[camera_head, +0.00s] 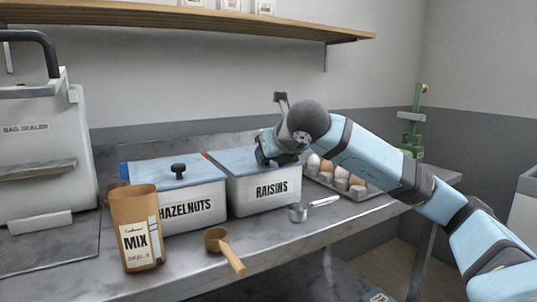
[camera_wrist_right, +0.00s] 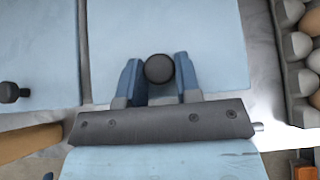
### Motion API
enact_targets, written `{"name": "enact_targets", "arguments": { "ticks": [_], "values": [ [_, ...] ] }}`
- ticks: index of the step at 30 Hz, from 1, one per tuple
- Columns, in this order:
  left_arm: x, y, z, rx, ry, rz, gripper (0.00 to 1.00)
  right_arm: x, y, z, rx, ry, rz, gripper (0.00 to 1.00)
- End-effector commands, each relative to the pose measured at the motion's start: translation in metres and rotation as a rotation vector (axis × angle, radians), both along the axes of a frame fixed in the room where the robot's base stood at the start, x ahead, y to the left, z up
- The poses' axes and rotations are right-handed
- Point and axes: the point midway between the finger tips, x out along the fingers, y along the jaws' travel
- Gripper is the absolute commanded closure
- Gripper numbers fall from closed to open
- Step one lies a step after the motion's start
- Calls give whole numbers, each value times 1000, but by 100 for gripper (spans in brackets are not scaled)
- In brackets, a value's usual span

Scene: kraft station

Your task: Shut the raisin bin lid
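The raisin bin (camera_head: 240,199) is a white box labelled RAISINS on the counter. Its light blue lid (camera_head: 232,162) looks flat across the top, with no clear gap visible at the front. The lid also shows in the right wrist view (camera_wrist_right: 210,45), with its dark round knob (camera_wrist_right: 160,69). My right gripper (camera_head: 268,160) is over the lid, and its fingers (camera_wrist_right: 160,78) flank the knob closely, seemingly in contact on both sides. The knob is hidden by the gripper in the head view. My left gripper is not in view.
The hazelnut bin (camera_head: 190,212) stands just left, its lid on. An egg tray (camera_head: 345,190) is right of the raisin bin. A shelf (camera_head: 190,18) hangs above.

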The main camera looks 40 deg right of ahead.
Motion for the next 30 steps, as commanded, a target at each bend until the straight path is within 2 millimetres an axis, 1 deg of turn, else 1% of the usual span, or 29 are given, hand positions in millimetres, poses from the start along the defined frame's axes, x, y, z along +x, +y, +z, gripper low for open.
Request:
{"name": "enact_targets", "arguments": {
  "ticks": [1,3,12,16,20,24,30],
  "values": [
    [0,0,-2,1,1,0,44,-1,4,-11,0,27,8,58],
    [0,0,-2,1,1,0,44,-1,4,-12,0,27,8,44],
    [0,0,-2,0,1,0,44,-1,4,-11,1,27,8,44],
    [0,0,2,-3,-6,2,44,-8,5,-5,0,26,8,44],
    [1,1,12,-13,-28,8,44,-26,10,11,-4,22,8,44],
    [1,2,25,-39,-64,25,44,-53,15,33,-5,14,6,44],
    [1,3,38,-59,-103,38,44,-88,24,60,-5,6,4,44]
  ]
}}
